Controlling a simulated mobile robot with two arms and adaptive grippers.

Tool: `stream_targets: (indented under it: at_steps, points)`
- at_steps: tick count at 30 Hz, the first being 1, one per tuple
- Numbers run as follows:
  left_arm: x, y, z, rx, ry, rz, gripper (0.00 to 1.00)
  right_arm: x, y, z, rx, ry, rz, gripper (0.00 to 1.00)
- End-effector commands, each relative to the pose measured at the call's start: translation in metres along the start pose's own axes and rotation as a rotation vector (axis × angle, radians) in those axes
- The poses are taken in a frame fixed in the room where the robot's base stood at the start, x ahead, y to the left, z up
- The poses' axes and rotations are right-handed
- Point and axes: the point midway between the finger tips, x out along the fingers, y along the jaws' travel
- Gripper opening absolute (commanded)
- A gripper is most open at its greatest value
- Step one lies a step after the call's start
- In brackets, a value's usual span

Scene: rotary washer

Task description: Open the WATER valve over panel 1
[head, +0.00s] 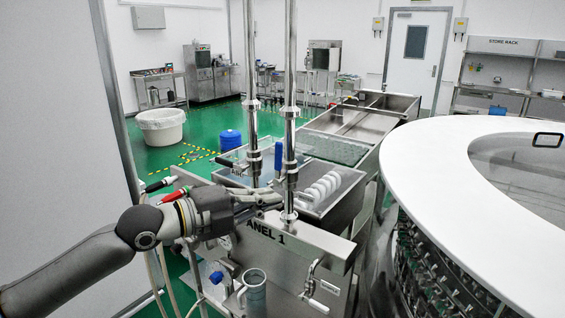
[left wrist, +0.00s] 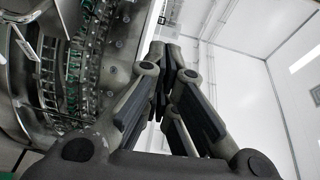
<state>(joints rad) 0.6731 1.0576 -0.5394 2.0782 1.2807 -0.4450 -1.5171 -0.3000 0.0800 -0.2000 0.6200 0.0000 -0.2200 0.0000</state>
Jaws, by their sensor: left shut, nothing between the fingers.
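Panel 1 (head: 300,243) is a steel front whose label is partly hidden by my left arm. Two vertical steel pipes rise over it. The nearer pipe (head: 290,75) carries a blue lever handle (head: 278,158) that points up along the pipe. I cannot read a WATER label. My left gripper (head: 282,199) is shut and empty, beside the lower part of the nearer pipe and below the blue handle. I cannot tell whether it touches the pipe. In the left wrist view its fingers (left wrist: 168,80) are together, with no valve visible between them. My right gripper is not in view.
Behind the panel is a steel basin with a row of white rounded pieces (head: 320,190). A red-handled fitting (head: 172,195) is near my left arm. A steel jug (head: 254,291) hangs on the panel front. The large white round machine (head: 440,160) fills the right side.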

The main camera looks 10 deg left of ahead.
Motion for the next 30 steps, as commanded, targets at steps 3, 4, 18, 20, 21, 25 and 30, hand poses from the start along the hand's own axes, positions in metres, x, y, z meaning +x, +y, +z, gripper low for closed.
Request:
stream_targets:
  at_steps: [3,4,18,20,21,25,30]
  points:
    - [-0.008,-0.027,0.013,0.064,-0.016,-0.049,0.00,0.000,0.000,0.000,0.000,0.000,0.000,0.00]
    - [-0.009,-0.031,0.015,0.072,-0.019,-0.057,0.00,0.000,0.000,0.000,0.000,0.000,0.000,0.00]
    - [0.028,-0.045,0.017,0.083,-0.020,-0.072,0.00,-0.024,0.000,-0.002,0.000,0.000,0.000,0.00]
    - [0.037,-0.045,0.017,0.083,-0.020,-0.071,0.00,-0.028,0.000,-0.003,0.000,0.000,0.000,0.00]
    - [0.043,-0.045,0.017,0.082,-0.019,-0.071,0.00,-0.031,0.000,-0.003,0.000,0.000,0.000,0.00]
    - [0.063,-0.047,0.018,0.083,-0.020,-0.071,0.00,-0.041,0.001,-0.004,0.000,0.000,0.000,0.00]
    - [0.090,-0.049,0.018,0.082,-0.020,-0.071,0.00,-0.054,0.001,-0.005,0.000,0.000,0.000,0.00]
